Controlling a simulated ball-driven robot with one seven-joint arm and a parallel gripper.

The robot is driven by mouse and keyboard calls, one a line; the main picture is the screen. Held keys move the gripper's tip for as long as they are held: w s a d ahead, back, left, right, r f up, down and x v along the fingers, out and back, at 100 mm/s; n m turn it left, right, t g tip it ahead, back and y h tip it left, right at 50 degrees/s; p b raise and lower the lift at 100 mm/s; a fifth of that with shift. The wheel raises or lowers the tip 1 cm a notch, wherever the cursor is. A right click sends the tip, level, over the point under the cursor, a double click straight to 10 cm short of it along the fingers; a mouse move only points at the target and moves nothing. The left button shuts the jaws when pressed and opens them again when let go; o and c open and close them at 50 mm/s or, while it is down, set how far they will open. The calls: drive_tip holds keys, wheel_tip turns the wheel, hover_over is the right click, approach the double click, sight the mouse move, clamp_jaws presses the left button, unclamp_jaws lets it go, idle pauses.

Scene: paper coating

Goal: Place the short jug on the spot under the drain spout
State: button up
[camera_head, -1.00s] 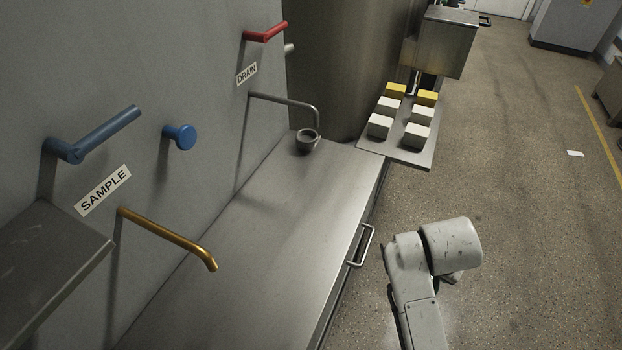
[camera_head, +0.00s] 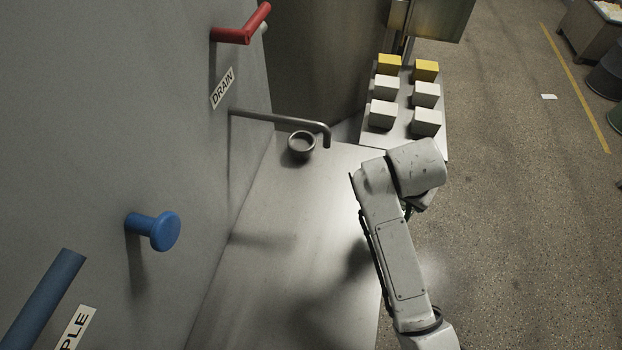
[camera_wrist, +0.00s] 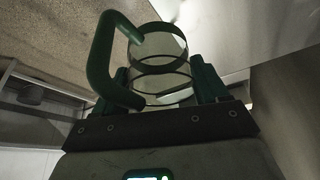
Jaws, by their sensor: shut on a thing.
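The short jug (camera_wrist: 160,52) shows in the wrist view. It has clear walls, dark bands and a green handle (camera_wrist: 100,60) curving out on the left. My gripper (camera_wrist: 163,85) is shut on it, one finger on each side. In the head view my arm's wrist hides the jug and most of the gripper, over the counter's right edge. The grey drain spout (camera_head: 285,120) comes from the wall beside the DRAIN label (camera_head: 222,88) and bends down at its end. A small round grey cup-like piece (camera_head: 301,146) sits on the counter, close to the left of the spout's tip.
The steel counter (camera_head: 265,215) is mostly clear. A red handle (camera_head: 240,28) and a blue knob (camera_head: 153,230) stick out from the wall. A tray (camera_head: 403,128) of white and yellow blocks lies beyond my arm. A large metal tank (camera_head: 320,60) stands behind the spout.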

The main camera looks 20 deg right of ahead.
drive_tip(key=w+a+p, duration=0.1)
drive_tip(key=w+a, duration=0.2)
drive_tip(key=a, duration=0.1)
drive_tip(key=w+a+p, duration=0.1)
drive_tip(key=w+a, duration=0.3)
drive_tip(key=a, duration=0.1)
drive_tip(key=w+a, duration=0.3)
drive_tip(key=a, duration=0.2)
drive_tip(key=shift+w+a+r+p, duration=0.1)
drive_tip(key=shift+w+p, duration=0.25)
drive_tip(key=shift+p, duration=0.05)
drive_tip(key=shift+w+a, duration=0.1)
drive_tip(key=shift+a, duration=0.05)
drive_tip(key=shift+f+p, duration=0.35)
drive_tip(key=shift+f, duration=1.5)
drive_tip(key=shift+f, duration=0.1)
drive_tip(key=o, duration=1.2)
drive_tip(key=b+v, duration=0.1)
drive_tip(key=v, duration=1.1)
